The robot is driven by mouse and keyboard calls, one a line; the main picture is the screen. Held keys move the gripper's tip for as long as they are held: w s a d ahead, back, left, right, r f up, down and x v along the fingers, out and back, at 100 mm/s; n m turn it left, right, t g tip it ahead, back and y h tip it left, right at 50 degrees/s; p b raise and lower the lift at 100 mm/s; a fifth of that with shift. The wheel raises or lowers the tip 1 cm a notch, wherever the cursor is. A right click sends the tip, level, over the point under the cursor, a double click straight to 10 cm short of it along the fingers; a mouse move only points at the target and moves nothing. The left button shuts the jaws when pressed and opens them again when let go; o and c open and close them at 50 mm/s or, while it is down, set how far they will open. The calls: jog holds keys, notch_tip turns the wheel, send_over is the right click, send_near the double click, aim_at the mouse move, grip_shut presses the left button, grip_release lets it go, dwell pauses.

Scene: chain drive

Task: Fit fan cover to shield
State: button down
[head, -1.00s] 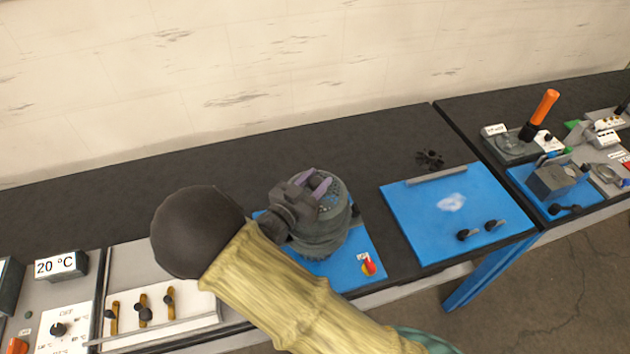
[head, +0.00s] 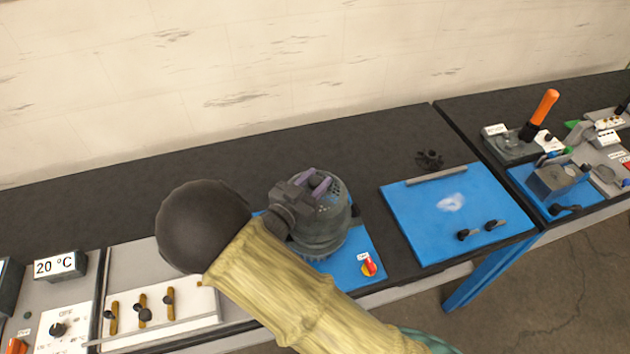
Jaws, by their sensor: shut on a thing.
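The fan cover (head: 333,197), a grey dome with small holes, sits over the upper end of the grey motor body (head: 322,238). My gripper (head: 317,182) is at the top left of the cover, its purple-tipped fingers shut on it. The motor stands upright on a blue plate (head: 345,268). I cannot tell the shield apart from the rest of the body, and my wrist hides the left side of the cover and motor.
A second blue board (head: 410,215) with a grey bar and two dark-knobbed parts lies to the right. A red switch (head: 369,266) is on the near plate. The dark bench behind is clear.

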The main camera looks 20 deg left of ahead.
jog(key=shift+f+b, duration=2.75)
jog(key=shift+f, duration=0.75)
jog(key=c, duration=0.9)
grip_release()
jog(key=b+v, duration=0.5)
jog(key=v, duration=1.2)
jog(key=shift+s+a, duration=0.1)
jog(key=shift+s, duration=0.05)
